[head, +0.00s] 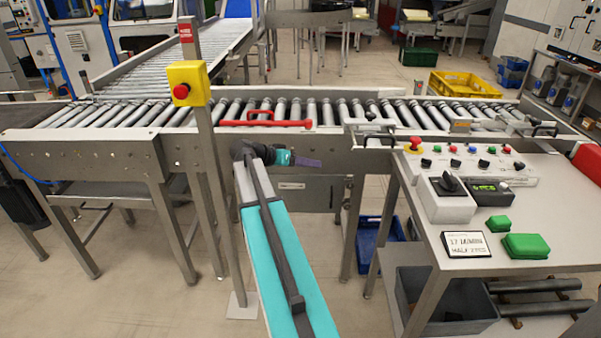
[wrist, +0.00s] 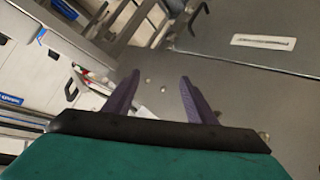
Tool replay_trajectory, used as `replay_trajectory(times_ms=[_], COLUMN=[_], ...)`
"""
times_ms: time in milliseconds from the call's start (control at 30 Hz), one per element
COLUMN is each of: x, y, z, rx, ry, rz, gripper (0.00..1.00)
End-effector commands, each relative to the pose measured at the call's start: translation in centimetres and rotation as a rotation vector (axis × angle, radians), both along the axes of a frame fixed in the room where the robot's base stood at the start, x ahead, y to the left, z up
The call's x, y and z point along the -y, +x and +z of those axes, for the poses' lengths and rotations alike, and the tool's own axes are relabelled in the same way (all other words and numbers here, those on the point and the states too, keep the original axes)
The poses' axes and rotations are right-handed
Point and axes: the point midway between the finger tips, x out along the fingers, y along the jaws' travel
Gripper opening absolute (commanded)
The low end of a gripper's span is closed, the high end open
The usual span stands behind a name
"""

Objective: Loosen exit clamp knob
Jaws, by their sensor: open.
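My gripper (head: 309,162) is in front of the conveyor's near side, below the red bar, with its purple fingers pointing right. In the wrist view my gripper (wrist: 160,83) is open, with nothing between its fingers. Small dark fittings sit on the conveyor's near rail at the right, among them a black knob-like part (head: 370,115) and a black handle (head: 543,126). I cannot tell which of them is the exit clamp knob. My gripper is apart from these, to their left and lower.
The roller conveyor (head: 330,112) runs across, with a red handled bar (head: 266,122) on it. A post with a yellow stop box (head: 188,84) stands left of my arm. At right, a control table holds a button panel (head: 470,162) and a green block (head: 526,246). A yellow crate (head: 464,84) lies behind.

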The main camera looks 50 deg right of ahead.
Motion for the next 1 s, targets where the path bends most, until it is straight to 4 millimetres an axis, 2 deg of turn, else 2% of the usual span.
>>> replay_trajectory(times_ms=[300, 833, 1000], x=[-2.1, -2.5, -3.7], y=[1.1, 1.3, 1.5], z=[-2.2, -2.7, -4.6], rx=[-0.023, -0.028, -0.051], ry=[0.06, 0.074, 0.109], rz=[0.054, 0.064, 0.089], gripper=[0.51, 0.51, 0.51])
